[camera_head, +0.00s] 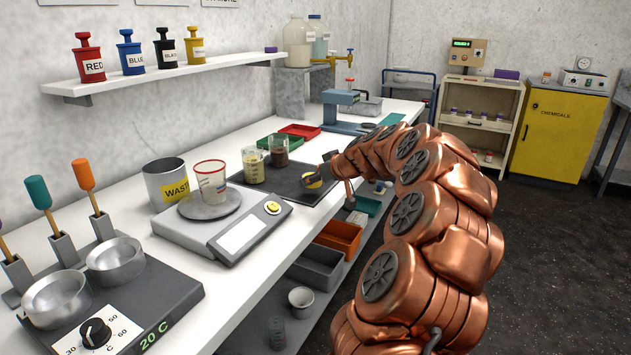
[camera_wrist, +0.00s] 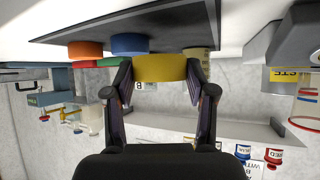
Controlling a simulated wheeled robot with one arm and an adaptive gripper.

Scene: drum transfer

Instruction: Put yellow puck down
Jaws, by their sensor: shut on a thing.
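The yellow puck (camera_wrist: 160,68) is between the two fingers of my gripper (camera_wrist: 160,80), which is shut on it, in the upside-down wrist view.
Green (camera_head: 277,144) and red (camera_head: 300,131) trays lie behind.

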